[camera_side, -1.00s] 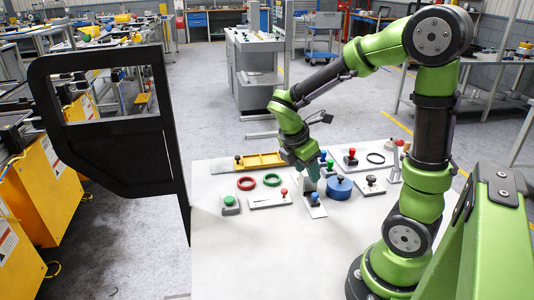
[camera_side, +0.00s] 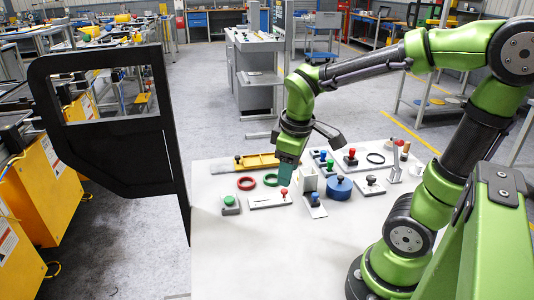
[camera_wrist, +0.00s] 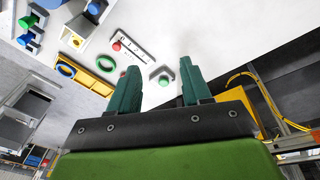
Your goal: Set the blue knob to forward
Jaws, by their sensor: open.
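A blue knob (camera_side: 315,197) stands on a small pale plate at the table's front middle; it also shows at the top of the wrist view (camera_wrist: 93,8). A second, smaller blue knob (camera_side: 330,164) is on a panel at the back with red and green ones; I cannot tell how either is turned. My gripper (camera_side: 285,173) hangs above the table, left of the front blue knob and apart from it. In the wrist view its two green fingers (camera_wrist: 161,88) are wide apart with nothing between them.
Near my gripper are a red knob on a slotted plate (camera_side: 265,201), a green button (camera_side: 229,201), red (camera_side: 246,184) and green rings (camera_side: 272,180), and a white block (camera_side: 308,183). A blue cylinder (camera_side: 339,188) stands to the right. The table's front is clear.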

